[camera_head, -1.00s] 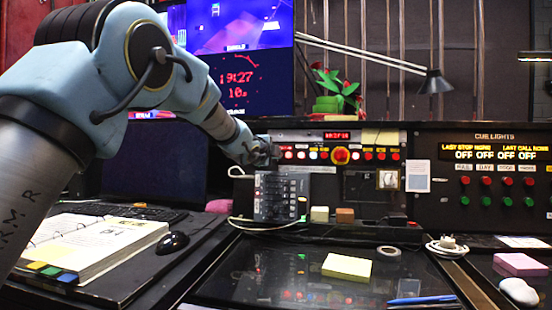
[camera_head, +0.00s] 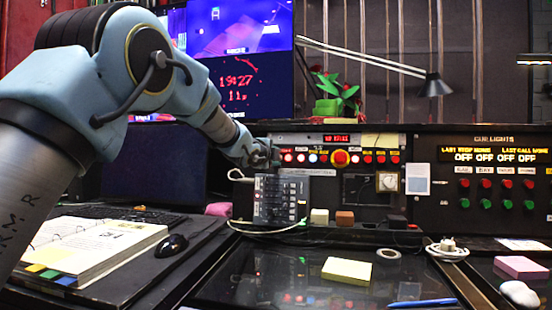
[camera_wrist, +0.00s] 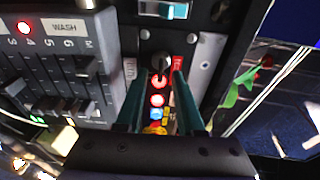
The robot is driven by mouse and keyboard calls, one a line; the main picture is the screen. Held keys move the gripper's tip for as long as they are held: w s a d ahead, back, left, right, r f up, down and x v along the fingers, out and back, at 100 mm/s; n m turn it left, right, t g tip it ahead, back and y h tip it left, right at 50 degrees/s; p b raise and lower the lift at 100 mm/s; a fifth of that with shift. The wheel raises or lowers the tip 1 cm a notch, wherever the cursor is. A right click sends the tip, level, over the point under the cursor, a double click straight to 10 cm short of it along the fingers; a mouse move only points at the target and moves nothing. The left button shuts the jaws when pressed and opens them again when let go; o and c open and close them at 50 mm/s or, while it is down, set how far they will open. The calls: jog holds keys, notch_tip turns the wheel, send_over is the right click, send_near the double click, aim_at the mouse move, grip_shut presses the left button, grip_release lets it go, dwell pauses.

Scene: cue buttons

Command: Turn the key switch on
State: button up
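The key switch (camera_wrist: 160,63) is a small dark round knob on the control panel in the wrist view, between a pale label and a red label. My gripper (camera_wrist: 160,77) is open, its two green-grey fingers pointing at the panel on either side of the switch's near edge. I see a gap between the fingertips, and contact with the knob cannot be told. In the head view my gripper (camera_head: 268,154) is at the left end of the control panel (camera_head: 310,140) and hides the switch there.
A grey slider box (camera_head: 280,200) stands just below my gripper, and also shows at left in the wrist view (camera_wrist: 62,65). A row of lit buttons and a big red button (camera_head: 340,158) lie right of my gripper. A lamp (camera_head: 434,84) hangs behind.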

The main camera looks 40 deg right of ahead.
jog(key=b+v, duration=0.3)
jog(key=v, duration=0.8)
dwell(0.4)
